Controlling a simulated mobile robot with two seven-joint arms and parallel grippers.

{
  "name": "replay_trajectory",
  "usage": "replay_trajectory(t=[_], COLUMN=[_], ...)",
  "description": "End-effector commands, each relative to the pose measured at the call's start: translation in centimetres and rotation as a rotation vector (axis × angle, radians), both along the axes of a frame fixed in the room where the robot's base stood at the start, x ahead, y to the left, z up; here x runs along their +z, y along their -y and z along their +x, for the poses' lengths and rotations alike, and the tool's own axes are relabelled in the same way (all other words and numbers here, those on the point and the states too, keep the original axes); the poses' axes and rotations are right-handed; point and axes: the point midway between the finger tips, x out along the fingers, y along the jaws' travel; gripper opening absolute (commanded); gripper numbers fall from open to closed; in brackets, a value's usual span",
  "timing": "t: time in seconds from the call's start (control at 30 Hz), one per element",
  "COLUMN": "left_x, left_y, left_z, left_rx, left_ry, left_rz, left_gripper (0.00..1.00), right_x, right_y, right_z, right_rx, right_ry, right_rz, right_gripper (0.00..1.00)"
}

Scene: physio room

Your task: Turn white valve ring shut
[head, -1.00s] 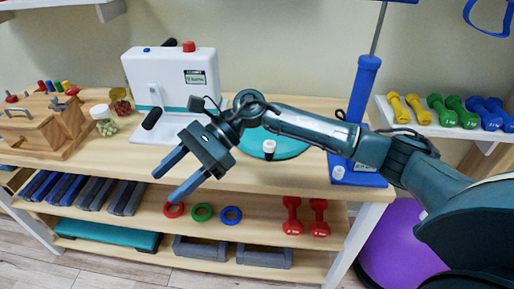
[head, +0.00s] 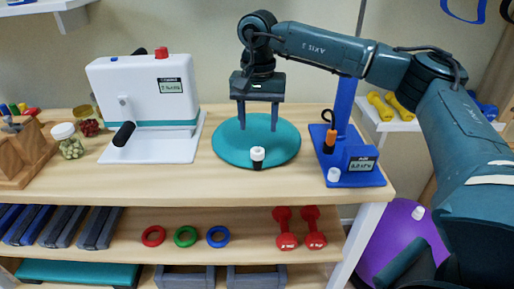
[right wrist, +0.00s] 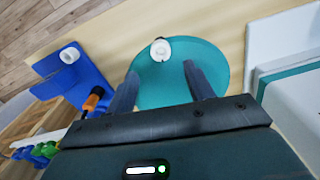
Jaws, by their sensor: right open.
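A white valve ring (head: 257,154) sits on a short black stem at the front edge of a round teal cushion (head: 230,142) on the bench. In the right wrist view the ring (right wrist: 160,49) lies just beyond the fingertips, centred between them. My right gripper (head: 258,116) points down over the cushion, behind the ring. It is open and empty, and its fingers are apart from the ring. The right wrist view shows both fingers (right wrist: 160,75) above the cushion. My left gripper is not in view.
A blue pump stand (head: 362,178) with a white knob (head: 333,174) and an orange-handled part (head: 330,139) stands right of the cushion. A white machine (head: 150,92) with a black handle stands left. Bare wood lies in front of the cushion.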

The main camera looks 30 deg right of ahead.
Motion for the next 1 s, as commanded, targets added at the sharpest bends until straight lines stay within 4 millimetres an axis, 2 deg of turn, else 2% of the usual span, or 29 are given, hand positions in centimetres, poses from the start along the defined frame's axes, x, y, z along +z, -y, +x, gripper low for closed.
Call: replay_trajectory(t=[0.03,0.2,0.4,0.8,1.0], left_x=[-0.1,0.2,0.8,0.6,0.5], left_y=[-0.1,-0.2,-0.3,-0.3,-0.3], left_z=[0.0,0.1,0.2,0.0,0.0], left_rx=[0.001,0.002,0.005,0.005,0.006], left_ry=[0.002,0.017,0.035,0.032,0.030], left_rz=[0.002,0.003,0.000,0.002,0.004], left_gripper=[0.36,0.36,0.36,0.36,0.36], right_x=[-1.4,-4.7,-7.1,-7.7,-7.7], right_y=[0.0,0.0,-0.1,-0.1,-0.1], right_z=[-0.1,0.0,0.0,0.0,0.0], right_rx=[0.000,0.001,0.000,0.000,0.000], right_ry=[-0.004,-0.003,-0.001,0.001,0.001], right_rz=[-0.002,0.000,0.001,0.002,0.002], right_gripper=[0.53,0.53,0.53,0.53,0.36])
